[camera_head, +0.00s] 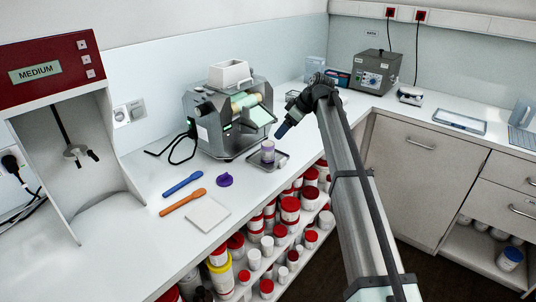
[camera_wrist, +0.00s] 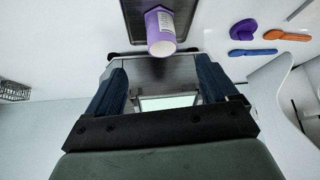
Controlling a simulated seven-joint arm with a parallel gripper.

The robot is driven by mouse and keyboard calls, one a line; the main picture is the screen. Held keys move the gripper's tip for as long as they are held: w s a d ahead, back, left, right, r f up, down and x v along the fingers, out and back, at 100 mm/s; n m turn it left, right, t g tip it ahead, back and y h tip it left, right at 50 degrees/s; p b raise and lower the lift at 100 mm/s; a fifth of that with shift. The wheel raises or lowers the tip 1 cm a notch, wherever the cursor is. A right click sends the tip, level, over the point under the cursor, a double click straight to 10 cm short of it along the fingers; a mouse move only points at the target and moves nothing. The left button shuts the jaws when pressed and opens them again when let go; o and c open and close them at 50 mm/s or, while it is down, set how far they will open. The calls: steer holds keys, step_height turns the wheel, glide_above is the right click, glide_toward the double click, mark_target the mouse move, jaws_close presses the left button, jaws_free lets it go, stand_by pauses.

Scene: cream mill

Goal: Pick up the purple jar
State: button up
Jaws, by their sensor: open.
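The purple jar (camera_head: 268,155) stands upright on a small dark tray (camera_head: 281,166) at the front of the roller mill (camera_head: 232,112). It is purple with a white label; in the wrist view (camera_wrist: 153,20) its pale end faces my camera. My gripper (camera_head: 281,133) is above and just right of the jar in the head view, apart from it. In the wrist view my gripper (camera_wrist: 160,78) has its two blue fingers spread wide with nothing between them. The jar lies beyond the fingertips, near the middle of the gap.
A purple lid (camera_head: 225,180), a blue spatula (camera_head: 183,184), an orange spatula (camera_head: 182,202) and a white square tile (camera_head: 207,214) lie on the counter to the left. Several lidded tubs (camera_head: 290,206) fill shelves below the counter edge. The mill stands close behind the jar.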

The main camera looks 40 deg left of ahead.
mark_target(268, 149)
steer(key=x, duration=1.3)
steer(key=shift+s+f, duration=0.15)
steer(key=shift+f, duration=0.2)
steer(key=shift+c, duration=0.2)
steer(key=c, duration=1)
steer(key=shift+r, duration=0.1)
